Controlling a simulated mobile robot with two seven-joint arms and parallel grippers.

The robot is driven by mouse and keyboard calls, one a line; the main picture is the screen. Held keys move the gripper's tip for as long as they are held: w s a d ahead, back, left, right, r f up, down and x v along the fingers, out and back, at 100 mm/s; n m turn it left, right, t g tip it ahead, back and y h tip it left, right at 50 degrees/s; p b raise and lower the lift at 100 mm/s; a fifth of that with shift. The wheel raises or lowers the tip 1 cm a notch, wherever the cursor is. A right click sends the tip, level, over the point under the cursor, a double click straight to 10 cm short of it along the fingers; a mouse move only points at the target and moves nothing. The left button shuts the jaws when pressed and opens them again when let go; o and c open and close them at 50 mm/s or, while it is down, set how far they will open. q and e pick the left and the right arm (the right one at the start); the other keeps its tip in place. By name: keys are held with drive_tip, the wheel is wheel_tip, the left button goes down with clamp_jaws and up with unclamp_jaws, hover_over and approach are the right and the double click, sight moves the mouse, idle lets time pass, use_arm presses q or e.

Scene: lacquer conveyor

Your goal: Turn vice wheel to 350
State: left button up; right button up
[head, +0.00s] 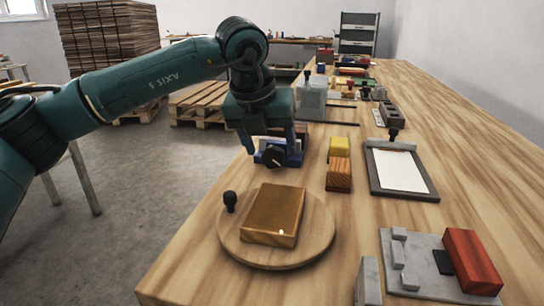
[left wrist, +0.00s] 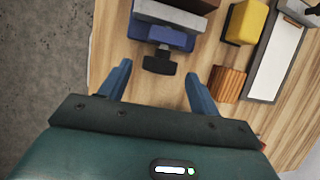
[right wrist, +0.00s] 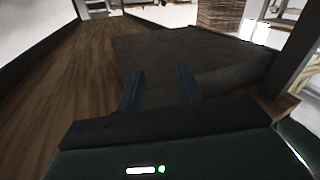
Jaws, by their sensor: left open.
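The vice is blue (head: 293,157) and sits at the table's left edge, with a black wheel (head: 273,157) on its near side. In the left wrist view the black wheel (left wrist: 159,62) shows as a dark knob below the blue vice body (left wrist: 165,37). My left gripper (head: 275,152) is open and points down at the wheel. Its fingers (left wrist: 157,85) stand apart on either side, and no contact with the wheel shows. Any mark or number on the wheel is too small to read. My right gripper (right wrist: 158,90) is open and empty, away from the vice.
A round wooden turntable (head: 240,246) with a brass block (head: 273,214) and black knob stands nearer. Right of the vice are a yellow block (head: 339,147), a striped wooden block (head: 338,175) and a clipboard (head: 430,193). A grey fixture (head: 410,262) holds a red block (head: 470,262).

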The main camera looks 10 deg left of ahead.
use_arm(q)
drive_tip(key=shift+x, duration=1.35)
drive_tip(key=shift+c, duration=0.3)
drive_tip(key=c, duration=0.9)
